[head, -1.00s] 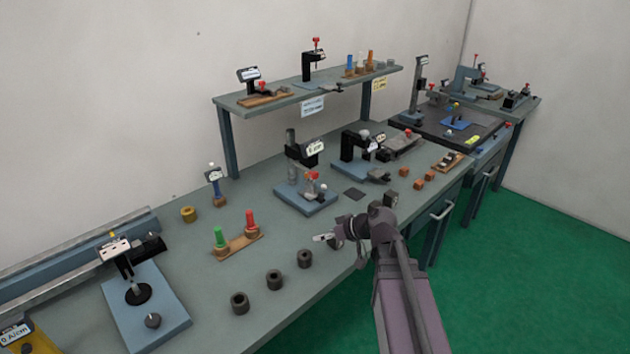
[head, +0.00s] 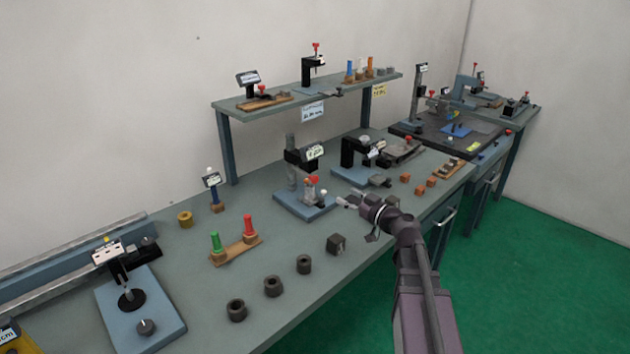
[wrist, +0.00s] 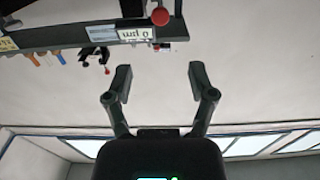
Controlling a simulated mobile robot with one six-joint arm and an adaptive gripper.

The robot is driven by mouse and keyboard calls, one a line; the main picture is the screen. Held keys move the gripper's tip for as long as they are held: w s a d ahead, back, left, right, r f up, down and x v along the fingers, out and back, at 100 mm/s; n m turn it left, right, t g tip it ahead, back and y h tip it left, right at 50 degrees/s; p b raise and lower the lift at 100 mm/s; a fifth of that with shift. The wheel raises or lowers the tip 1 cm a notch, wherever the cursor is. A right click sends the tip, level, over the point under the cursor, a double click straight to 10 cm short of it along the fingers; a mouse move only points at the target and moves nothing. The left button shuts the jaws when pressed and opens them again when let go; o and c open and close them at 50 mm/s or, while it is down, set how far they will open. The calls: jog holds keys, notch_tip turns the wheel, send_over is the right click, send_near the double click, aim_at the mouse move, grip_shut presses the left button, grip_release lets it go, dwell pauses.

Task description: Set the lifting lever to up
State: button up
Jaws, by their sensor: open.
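The lifting lever cannot be told for certain. A measuring stand (head: 291,160) with a dark head and a small display (head: 314,152) stands on a blue base mid-bench. A red knob (head: 314,180) sits low on it. In the wrist view, which is upside down, a display (wrist: 135,33) reading µm and a red ball knob (wrist: 160,17) show beyond the fingers; they look like this stand's. My gripper (head: 346,200) is open and empty, just right of the stand's base, apart from the knob. Its two fingers (wrist: 158,75) are spread in the wrist view. Whether the lever is up or down is unclear.
A second blue-based stand (head: 352,152) is close behind my gripper. A dark block (head: 336,244) and several dark rings (head: 273,286) lie along the front edge. Red and green plugs (head: 232,241) stand left. A raised shelf (head: 285,100) runs behind.

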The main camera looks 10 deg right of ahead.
aim_at(316, 180)
jog(key=x, duration=1.3)
jog(key=shift+w+a, duration=0.25)
jog(key=shift+w, duration=0.1)
grip_shut()
